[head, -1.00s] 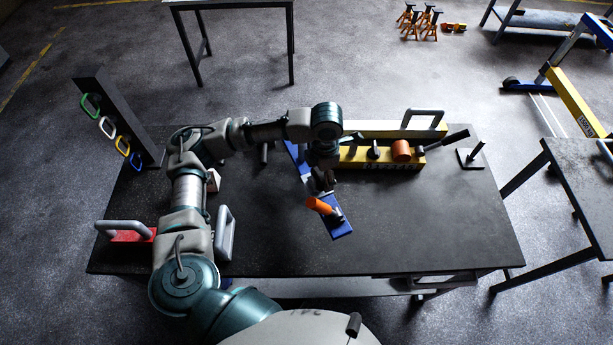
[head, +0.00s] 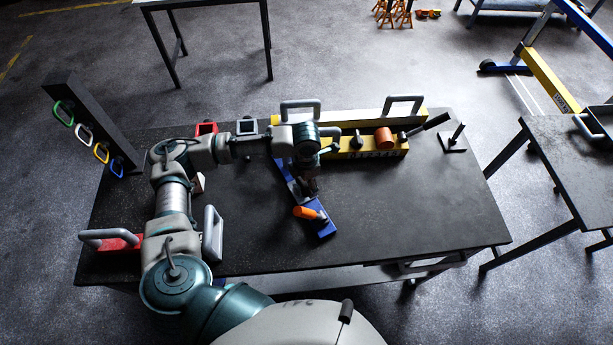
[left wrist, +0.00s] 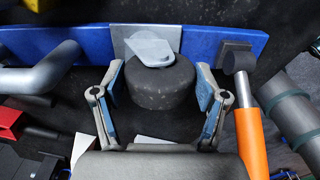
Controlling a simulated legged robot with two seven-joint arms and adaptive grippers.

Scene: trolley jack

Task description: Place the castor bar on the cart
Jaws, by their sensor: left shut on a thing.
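The castor bar seems to be the blue bar (head: 322,230), slanting over the middle of the black table, with an orange-handled part (head: 305,212) near its close end. In the left wrist view the blue bar (left wrist: 210,45) has a grey middle section and a dark round block (left wrist: 150,88). My left gripper (head: 313,190) is above the bar. Its fingers (left wrist: 160,100) sit on both sides of the round block and are shut on it. The arm hides part of the bar. The yellow frame (head: 370,154) behind it may be the cart. My right gripper is not in view.
Grey handles (head: 403,103) stand on the yellow frame. A black stand with a peg (head: 453,142) is at the table's right. A rack with coloured loops (head: 90,125) and a red block with a grey handle (head: 115,243) are at the left. The table's front right is clear.

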